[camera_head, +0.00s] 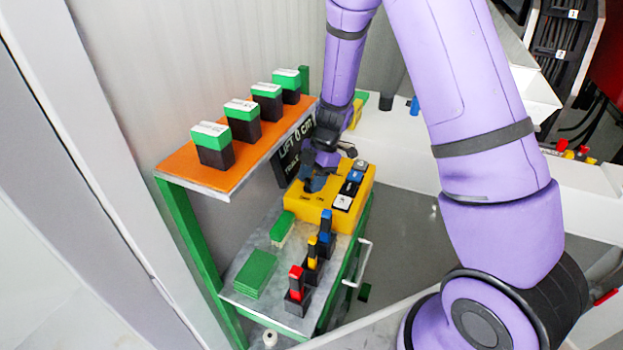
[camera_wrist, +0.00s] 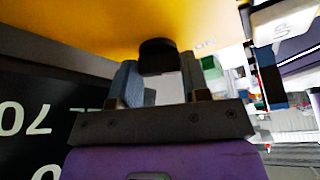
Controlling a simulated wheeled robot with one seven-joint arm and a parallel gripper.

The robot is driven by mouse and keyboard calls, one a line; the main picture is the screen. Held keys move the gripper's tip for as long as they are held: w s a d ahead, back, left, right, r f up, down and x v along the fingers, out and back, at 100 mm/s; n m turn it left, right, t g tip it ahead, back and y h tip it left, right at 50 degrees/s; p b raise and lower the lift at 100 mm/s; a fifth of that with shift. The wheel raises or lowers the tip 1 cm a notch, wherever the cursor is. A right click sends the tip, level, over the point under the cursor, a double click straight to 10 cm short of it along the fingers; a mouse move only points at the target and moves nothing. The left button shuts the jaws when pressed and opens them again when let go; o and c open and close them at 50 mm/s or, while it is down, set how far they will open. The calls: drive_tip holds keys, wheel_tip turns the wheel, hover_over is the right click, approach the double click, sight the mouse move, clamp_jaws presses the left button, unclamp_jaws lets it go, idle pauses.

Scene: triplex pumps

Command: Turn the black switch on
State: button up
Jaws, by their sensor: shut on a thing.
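The yellow control box (camera_head: 318,208) sits on the grey top of a green-framed cart. My gripper (camera_head: 317,180) is lowered onto the left part of the box, and my wrist hides the black switch in the head view. In the wrist view the black switch (camera_wrist: 158,52) is a dark round knob on the yellow face. My gripper (camera_wrist: 168,78) has one finger on each side of the knob and is shut on it. A partly cut "ON" label shows on the yellow face just right of the knob.
Black, blue and white buttons (camera_head: 350,187) line the box's right side. Red, yellow and blue-topped pieces (camera_head: 297,285) stand in front, near green blocks (camera_head: 255,273). An orange shelf (camera_head: 185,165) with several green-black blocks stands at left. A dark display (camera_head: 292,157) is behind the box.

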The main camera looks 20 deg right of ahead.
drive_tip(key=o, duration=0.9)
drive_tip(key=m+t, duration=0.2)
drive_tip(key=m, duration=0.4)
drive_tip(key=m+t, duration=0.1)
drive_tip(key=m, duration=0.1)
drive_tip(key=m+t+h, duration=0.1)
drive_tip(key=m, duration=0.2)
drive_tip(key=shift+s+m, duration=0.15)
drive_tip(key=shift+m, duration=0.15)
drive_tip(key=shift+m, duration=0.3)
